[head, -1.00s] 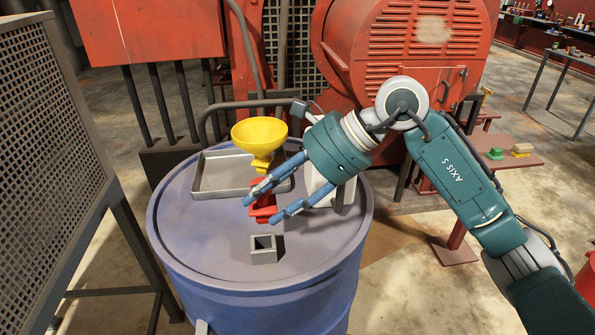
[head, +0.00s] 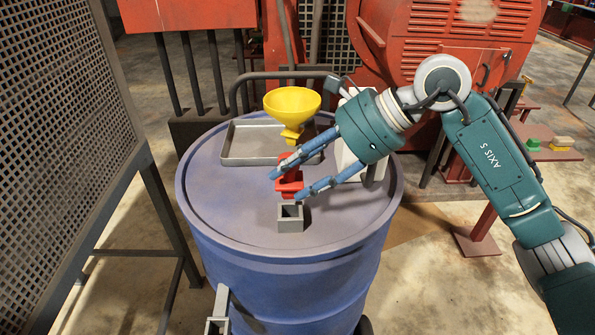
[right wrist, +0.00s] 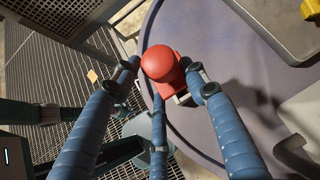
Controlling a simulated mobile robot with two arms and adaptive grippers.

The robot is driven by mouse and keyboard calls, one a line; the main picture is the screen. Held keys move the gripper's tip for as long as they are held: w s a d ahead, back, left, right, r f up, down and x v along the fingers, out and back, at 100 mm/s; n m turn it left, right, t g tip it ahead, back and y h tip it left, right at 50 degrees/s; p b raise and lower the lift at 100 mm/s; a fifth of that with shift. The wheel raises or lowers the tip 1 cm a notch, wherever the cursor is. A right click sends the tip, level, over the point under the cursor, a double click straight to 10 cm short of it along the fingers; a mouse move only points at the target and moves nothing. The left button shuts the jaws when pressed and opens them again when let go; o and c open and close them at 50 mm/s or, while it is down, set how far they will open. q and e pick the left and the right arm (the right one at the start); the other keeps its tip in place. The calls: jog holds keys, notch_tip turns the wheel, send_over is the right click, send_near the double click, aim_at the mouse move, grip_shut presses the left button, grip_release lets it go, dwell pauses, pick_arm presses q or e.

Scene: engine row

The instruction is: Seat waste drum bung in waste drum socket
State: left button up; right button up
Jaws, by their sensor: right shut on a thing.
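The red waste drum bung (head: 289,180) has a round knob and a blocky lower part. My right gripper (head: 285,188) is shut on it, with blue fingers on either side. The grey square waste drum socket (head: 290,220) stands on the blue drum's lid (head: 240,215), its opening facing up. In the head view the bung is upright just above or behind the socket; whether they touch I cannot tell.
A yellow funnel (head: 292,108) and a shallow metal tray (head: 228,158) are at the lid's back. A white container (head: 348,145) stands behind my right gripper. A mesh panel (head: 60,130) rises at left. A grey bracket (head: 221,300) is on the drum's front side.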

aim_at(297, 187)
jog(key=shift+f+b, duration=0.7)
jog(key=shift+f, duration=0.25)
jog(key=shift+f+b, duration=0.9)
jog(key=shift+f, duration=0.05)
jog(key=shift+s+d+f+b, duration=0.1)
jog(key=shift+s+f+b, duration=0.1)
jog(key=shift+f+b, duration=1.6)
jog(key=shift+f, duration=0.2)
jog(key=o, duration=1.2)
jog(key=shift+o, duration=0.9)
jog(key=shift+w, duration=0.3)
